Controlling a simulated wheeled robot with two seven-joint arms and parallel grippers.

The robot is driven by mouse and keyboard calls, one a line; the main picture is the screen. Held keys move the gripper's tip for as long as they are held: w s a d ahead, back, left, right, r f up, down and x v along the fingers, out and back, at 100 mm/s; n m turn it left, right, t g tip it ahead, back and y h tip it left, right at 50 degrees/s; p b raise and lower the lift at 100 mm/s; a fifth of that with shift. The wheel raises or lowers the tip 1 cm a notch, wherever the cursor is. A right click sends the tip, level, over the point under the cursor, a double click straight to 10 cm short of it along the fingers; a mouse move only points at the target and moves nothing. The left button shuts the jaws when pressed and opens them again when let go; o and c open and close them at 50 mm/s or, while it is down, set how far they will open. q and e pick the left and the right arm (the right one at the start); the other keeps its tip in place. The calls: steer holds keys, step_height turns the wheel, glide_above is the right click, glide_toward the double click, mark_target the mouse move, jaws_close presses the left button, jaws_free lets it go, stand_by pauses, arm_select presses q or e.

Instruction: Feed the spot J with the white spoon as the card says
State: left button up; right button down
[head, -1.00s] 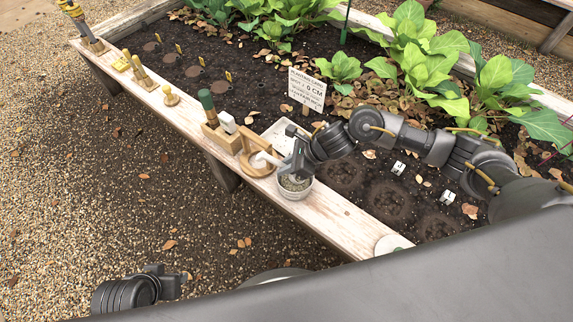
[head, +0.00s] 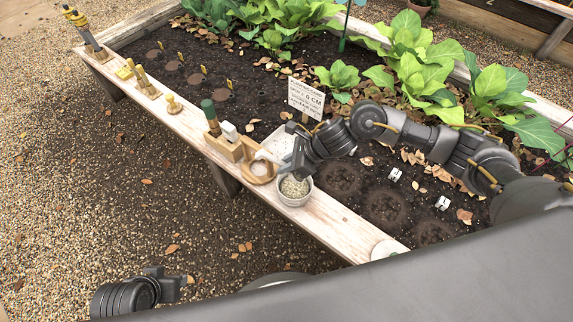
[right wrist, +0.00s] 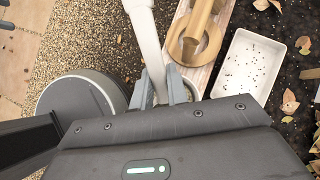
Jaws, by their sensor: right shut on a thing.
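My right gripper (head: 291,168) is shut on the white spoon (head: 266,156) beside the pot of pale granules (head: 296,186) on the bed's edge. In the right wrist view the spoon's white handle (right wrist: 147,40) runs up from between the fingers (right wrist: 163,90); what the spoon holds cannot be seen. A white card (head: 306,96) on a stake stands in the soil; I read "0 CM", the rest is too small. Dark round spots (head: 385,205) lie in the soil, with small white markers (head: 395,174) beside them; their letters are unclear. My left gripper (head: 170,283) hangs low at left.
A wooden ring stand (head: 258,172), a tool block (head: 224,146) and a white tray (head: 279,140) are close to the right gripper. Leafy plants (head: 420,60) fill the bed's far side. Wooden pegs (head: 147,84) stand along the edge. Gravel lies in front.

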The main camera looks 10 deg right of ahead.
steer(key=shift+r+p, duration=1.25)
steer(key=shift+r, duration=1.05)
steer(key=shift+r+p, duration=0.15)
steer(key=shift+p, duration=0.2)
steer(key=h+p, duration=0.1)
steer(key=p, duration=0.1)
steer(key=r+g+h+p, duration=0.1)
steer(key=h+p, duration=0.1)
steer(key=p, duration=0.1)
steer(key=shift+g+h+p, duration=0.3)
steer(key=shift+h+p, duration=0.3)
steer(key=shift+p, duration=0.25)
steer(key=shift+f, duration=0.2)
